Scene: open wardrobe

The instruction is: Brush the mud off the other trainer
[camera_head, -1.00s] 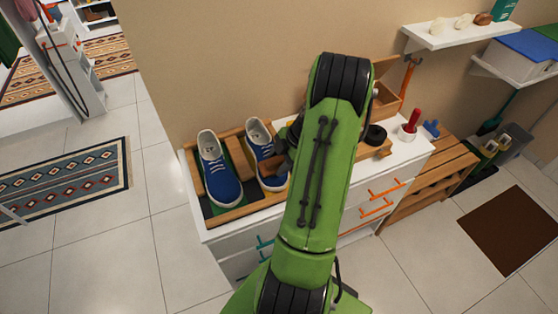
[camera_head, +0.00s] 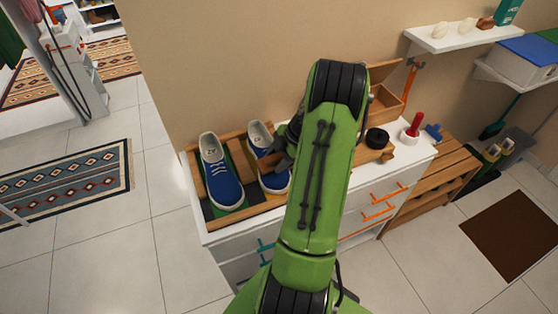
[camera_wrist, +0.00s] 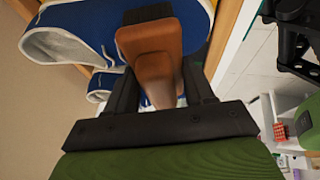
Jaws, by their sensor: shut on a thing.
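Two blue trainers with white soles sit side by side in a wooden tray (camera_head: 243,217) on the white cabinet. The left trainer (camera_head: 222,180) is in full view. The right trainer (camera_head: 275,181) is partly hidden by my gripper (camera_wrist: 160,88), which is at its right side. In the wrist view my gripper is shut on a brown brush (camera_wrist: 150,45), which lies against or very close to the blue trainer (camera_wrist: 75,35). I cannot tell contact for sure, and I make out no mud. My arm hides part of the tray's right side.
Right of my arm on the white cabinet (camera_head: 368,198) are a round black tin (camera_head: 377,138), an open wooden box (camera_head: 388,103) and a red-handled thing (camera_head: 415,124). A wooden slatted bench (camera_head: 440,165) stands beside it. The wall is close behind.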

